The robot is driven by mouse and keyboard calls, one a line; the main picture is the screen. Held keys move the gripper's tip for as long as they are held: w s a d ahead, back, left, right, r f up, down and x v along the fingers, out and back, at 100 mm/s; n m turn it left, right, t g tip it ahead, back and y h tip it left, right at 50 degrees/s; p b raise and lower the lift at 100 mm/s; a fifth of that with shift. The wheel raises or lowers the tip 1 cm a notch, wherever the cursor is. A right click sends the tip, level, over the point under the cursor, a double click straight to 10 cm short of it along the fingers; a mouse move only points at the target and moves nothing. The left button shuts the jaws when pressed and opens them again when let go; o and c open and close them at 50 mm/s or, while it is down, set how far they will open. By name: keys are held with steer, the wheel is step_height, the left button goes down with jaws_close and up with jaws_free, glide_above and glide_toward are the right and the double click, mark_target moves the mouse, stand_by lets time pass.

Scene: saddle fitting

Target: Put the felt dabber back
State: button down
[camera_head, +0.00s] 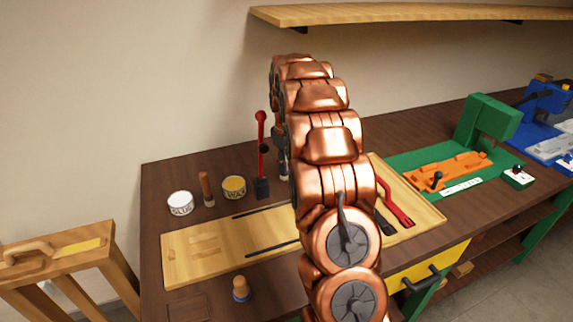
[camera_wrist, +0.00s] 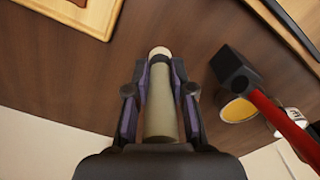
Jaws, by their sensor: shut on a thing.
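My gripper (camera_wrist: 160,75) is shut on a grey-green cylinder with a pale rounded end, which looks like the felt dabber (camera_wrist: 161,110). The dabber lies lengthwise between the two fingers, with its pale end just past the fingertips over the dark brown bench top. I cannot tell its height above the bench. In the head view my copper arm hides most of the gripper; only a sliver of it shows beside the red-handled lever tool. A holder for the dabber cannot be made out.
The red lever tool (camera_head: 262,155) on a black base stands close left of my gripper. A wax tin (camera_head: 234,187), brown upright stick (camera_head: 206,189) and glue tin (camera_head: 180,204) stand further left. A pale wooden board (camera_head: 185,270) lies in front. A wooden knob (camera_head: 240,290) stands near the front edge.

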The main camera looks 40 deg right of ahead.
steer(key=shift+f, duration=0.5)
steer(key=shift+f, duration=0.1)
steer(key=c, duration=1)
jaws_free()
steer(key=shift+r+b, duration=1)
steer(key=shift+r, duration=5.1)
